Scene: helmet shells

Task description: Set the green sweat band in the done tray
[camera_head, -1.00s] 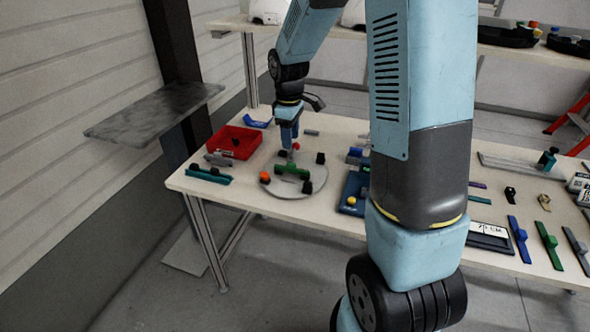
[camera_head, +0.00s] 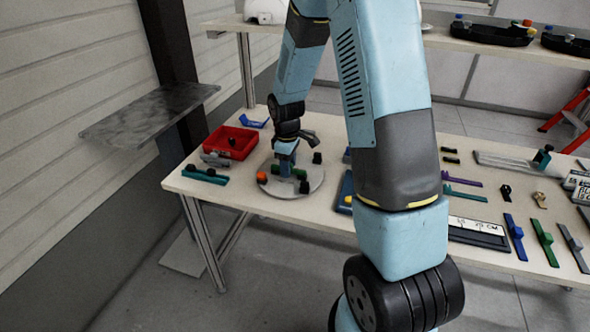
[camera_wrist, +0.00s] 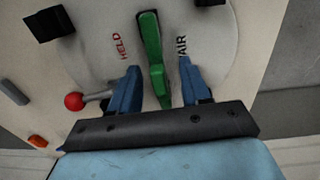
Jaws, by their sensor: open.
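A green bar-shaped piece (camera_wrist: 152,45), which looks like the green sweat band, lies on the pale round plate (camera_head: 268,191) on the table. My gripper (camera_wrist: 159,75) is open above the plate, with one blue finger on each side of the green piece and gaps showing. In the head view my gripper (camera_head: 285,166) partly hides it. A red tray (camera_head: 240,153) with a dark item inside stands behind and left of the plate. A blue tray (camera_head: 346,187) lies to the right, partly behind my arm. No label shows which is the done tray.
A red ball on a grey stem (camera_wrist: 75,101) stands close beside the left finger. Black blocks (camera_head: 317,158) and an orange piece (camera_head: 262,177) stand on the plate's edge. A teal bar (camera_head: 205,175) lies left. Another green bar (camera_head: 545,240) lies far right.

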